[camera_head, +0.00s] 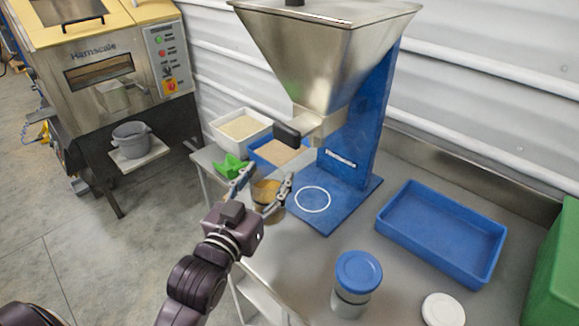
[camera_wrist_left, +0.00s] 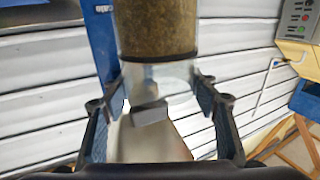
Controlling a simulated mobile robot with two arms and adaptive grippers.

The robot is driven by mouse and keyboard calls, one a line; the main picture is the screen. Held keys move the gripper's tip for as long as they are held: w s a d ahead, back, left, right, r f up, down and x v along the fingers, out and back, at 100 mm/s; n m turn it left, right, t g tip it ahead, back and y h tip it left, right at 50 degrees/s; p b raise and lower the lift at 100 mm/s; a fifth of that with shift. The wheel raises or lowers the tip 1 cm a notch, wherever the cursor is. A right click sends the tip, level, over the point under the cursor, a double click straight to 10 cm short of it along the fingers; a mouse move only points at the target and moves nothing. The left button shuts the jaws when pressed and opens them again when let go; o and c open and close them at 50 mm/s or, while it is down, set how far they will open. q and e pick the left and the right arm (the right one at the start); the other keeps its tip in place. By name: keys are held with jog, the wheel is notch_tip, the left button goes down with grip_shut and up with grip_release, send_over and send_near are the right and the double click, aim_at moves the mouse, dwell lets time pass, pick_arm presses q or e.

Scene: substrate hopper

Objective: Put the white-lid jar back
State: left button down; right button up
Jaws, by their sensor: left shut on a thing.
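A clear jar (camera_head: 267,191) with brown granular contents stands between the fingers of my left gripper (camera_head: 262,194), left of the hopper's blue base. The gripper is shut on it. The jar also shows in the left wrist view (camera_wrist_left: 158,35), between both fingers (camera_wrist_left: 160,98), with a clear band beside the brown fill. No lid shows on it in the head view. I cannot tell whether its bottom touches the table. A white lid (camera_head: 442,310) lies flat at the table's front right. My right gripper is not in view.
The steel hopper (camera_head: 325,50) stands on a blue base (camera_head: 348,205) with a white ring (camera_head: 313,199). A blue-lid jar (camera_head: 357,275) stands in front. An empty blue tray (camera_head: 440,230) is at right, a green box (camera_head: 558,265) beyond. A green scoop (camera_head: 231,167) and filled trays (camera_head: 240,127) stand left.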

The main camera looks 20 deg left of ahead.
aim_at(254, 188)
pick_arm(q)
jog(key=shift+s+a+r, duration=0.1)
jog(key=shift+s+a, duration=0.2)
jog(key=shift+s, duration=0.5)
jog(key=shift+s+a, duration=0.25)
jog(key=shift+s, duration=0.55)
